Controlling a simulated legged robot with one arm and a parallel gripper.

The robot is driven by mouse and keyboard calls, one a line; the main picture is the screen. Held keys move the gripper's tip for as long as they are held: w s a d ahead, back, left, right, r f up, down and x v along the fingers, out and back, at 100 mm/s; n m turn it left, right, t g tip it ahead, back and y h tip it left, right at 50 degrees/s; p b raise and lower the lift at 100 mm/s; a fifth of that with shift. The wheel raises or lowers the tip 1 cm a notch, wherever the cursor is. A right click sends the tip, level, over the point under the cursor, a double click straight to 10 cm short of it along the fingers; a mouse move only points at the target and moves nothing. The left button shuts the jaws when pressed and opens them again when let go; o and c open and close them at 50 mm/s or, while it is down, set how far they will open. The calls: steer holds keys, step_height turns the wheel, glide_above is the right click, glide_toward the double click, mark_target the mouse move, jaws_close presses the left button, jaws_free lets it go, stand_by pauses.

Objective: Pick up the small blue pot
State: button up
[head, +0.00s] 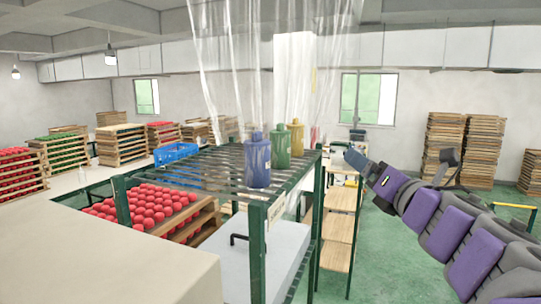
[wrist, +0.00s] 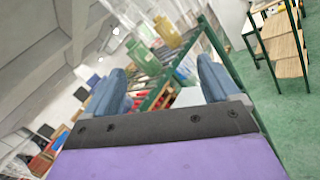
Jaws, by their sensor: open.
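The small blue pot (head: 257,162) stands upright on the green slatted top of a rack (head: 215,168), near its front right corner. A green pot (head: 280,148) and a yellow pot (head: 296,138) stand behind it in a row. My gripper (head: 358,162) is to the right of the rack, apart from the pots. In the wrist view, my gripper (wrist: 165,82) is open, with nothing clearly held between its blue-grey fingers. The green pot (wrist: 137,50) and the yellow pot (wrist: 166,31) show beyond them, tilted in the picture. I cannot make out the blue pot there.
Clear plastic curtains (head: 270,60) hang over the rack. Trays of red items (head: 150,208) sit below its top, beside a pale box with a black handle (head: 262,250). Wooden shelves (head: 340,228) stand behind. Green floor (head: 385,250) is open at the right.

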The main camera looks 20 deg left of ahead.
mark_target(264, 162)
steer(key=s+a+n+g+y+p, duration=0.1)
steer(key=s+a+n+g+y, duration=0.25)
steer(key=a+n, duration=0.25)
steer(key=s+a+n+g+y+p, duration=0.1)
steer(key=s+a+n+g+y, duration=0.1)
steer(key=a+n+g, duration=0.35)
steer(key=shift+n+t, duration=0.3)
steer(key=shift+n, duration=0.05)
steer(key=p+x, duration=0.1)
steer(key=x, duration=0.5)
steer(key=p+x, duration=0.1)
steer(key=x, duration=0.4)
steer(key=shift+w+a+f, duration=0.25)
steer(key=shift+w, duration=0.05)
steer(key=shift+w+a+p, duration=0.25)
steer(key=shift+a+p, duration=0.15)
steer(key=shift+a, duration=0.2)
steer(key=w+a, duration=0.1)
steer(key=w+a+p, duration=0.1)
steer(key=shift+w+a+f, duration=0.15)
steer(key=shift+w+a, duration=0.1)
steer(key=shift+a, duration=0.15)
steer(key=shift+a+f, duration=0.1)
steer(key=shift+a, duration=0.25)
steer(key=c, duration=0.8)
steer(key=shift+w, duration=0.1)
